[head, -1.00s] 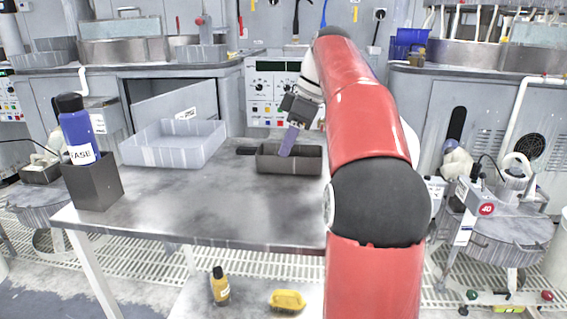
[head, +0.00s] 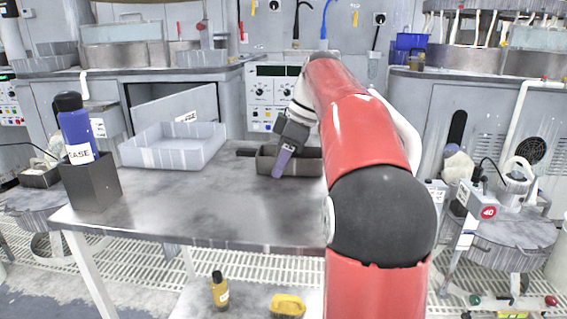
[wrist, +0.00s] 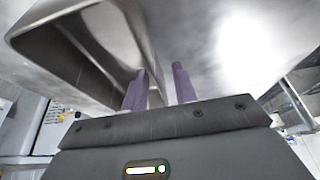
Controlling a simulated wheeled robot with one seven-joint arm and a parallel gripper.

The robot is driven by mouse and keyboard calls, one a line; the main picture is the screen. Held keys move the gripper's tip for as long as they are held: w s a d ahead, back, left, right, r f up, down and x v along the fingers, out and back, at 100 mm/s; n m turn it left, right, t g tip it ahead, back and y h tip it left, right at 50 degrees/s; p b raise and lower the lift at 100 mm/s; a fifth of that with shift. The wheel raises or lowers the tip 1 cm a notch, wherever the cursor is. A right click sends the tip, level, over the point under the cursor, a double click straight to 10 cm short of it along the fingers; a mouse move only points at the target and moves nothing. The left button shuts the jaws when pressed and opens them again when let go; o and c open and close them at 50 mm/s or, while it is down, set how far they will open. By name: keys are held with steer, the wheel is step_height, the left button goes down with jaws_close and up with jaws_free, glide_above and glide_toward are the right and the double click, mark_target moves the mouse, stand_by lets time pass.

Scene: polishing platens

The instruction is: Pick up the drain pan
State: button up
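The drain pan, taken to be the dark grey rectangular pan (head: 308,166), sits on the metal table with a short dark handle at its left. In the wrist view, its hollow side and rim (wrist: 75,62) fill the upper left. My gripper (head: 279,173) points down at the pan's near wall, its purple finger overlapping that wall in the head view. In the wrist view, my gripper (wrist: 159,82) has its two purple fingers apart, the left one by the pan's wall, the right one against the bright tabletop. Whether either finger touches the pan is unclear.
A pale open tray (head: 172,152) stands left of the pan on the table (head: 195,215). A dark holder (head: 93,188) with a blue bottle (head: 76,135) is at the left edge. The table's front middle is clear.

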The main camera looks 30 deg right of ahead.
jaws_close()
